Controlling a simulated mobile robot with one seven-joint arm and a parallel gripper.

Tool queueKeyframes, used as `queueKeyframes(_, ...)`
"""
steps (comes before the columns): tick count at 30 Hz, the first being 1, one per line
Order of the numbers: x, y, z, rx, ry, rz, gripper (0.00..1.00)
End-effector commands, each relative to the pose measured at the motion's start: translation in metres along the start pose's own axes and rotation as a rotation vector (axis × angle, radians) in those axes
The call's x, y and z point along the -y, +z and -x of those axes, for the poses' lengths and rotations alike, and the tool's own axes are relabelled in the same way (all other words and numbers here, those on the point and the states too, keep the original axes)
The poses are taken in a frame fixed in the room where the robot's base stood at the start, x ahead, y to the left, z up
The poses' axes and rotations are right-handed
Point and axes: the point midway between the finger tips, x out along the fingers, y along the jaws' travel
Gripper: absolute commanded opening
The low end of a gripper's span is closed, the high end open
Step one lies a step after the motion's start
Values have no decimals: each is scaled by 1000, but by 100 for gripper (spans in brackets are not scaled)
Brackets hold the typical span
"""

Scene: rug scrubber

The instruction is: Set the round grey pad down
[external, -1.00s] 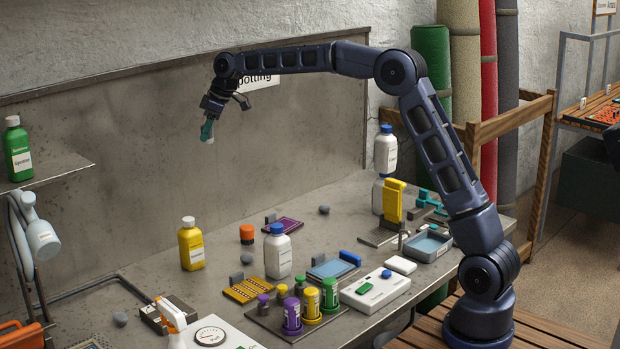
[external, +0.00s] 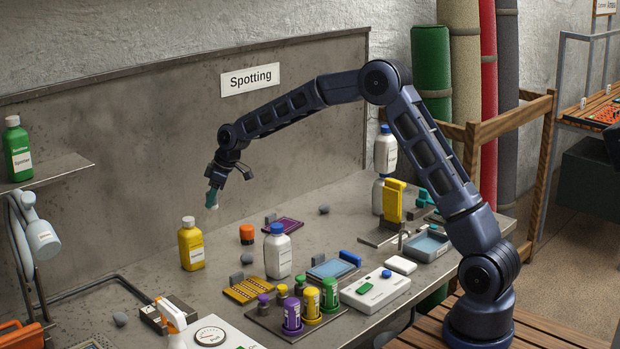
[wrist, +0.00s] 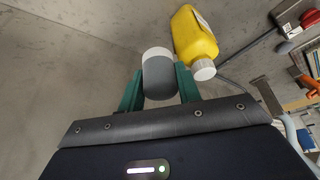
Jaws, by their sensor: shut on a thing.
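My gripper (external: 212,196) has teal fingers and is shut on the round grey pad (wrist: 160,77). In the wrist view the pad is a dark grey rounded piece with a pale end, gripped between both fingers. In the external view only its pale tip (external: 211,206) shows below the fingers. The gripper points down and holds the pad in the air above the back of the grey bench (external: 335,237), clear of any surface.
A yellow bottle (external: 191,246) stands just below and left of my gripper; it also shows in the wrist view (wrist: 194,40). The back panel (external: 120,190) rises behind.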

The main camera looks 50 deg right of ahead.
Motion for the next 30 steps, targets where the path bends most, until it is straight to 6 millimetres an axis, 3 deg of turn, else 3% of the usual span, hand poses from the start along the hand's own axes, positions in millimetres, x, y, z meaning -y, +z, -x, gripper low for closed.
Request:
queueKeyframes(15,0,41,-99,1,-1,-2,9)
queueKeyframes(25,0,50,-120,0,-1,-1,9)
queueKeyframes(30,0,59,-142,2,-1,-1,9)
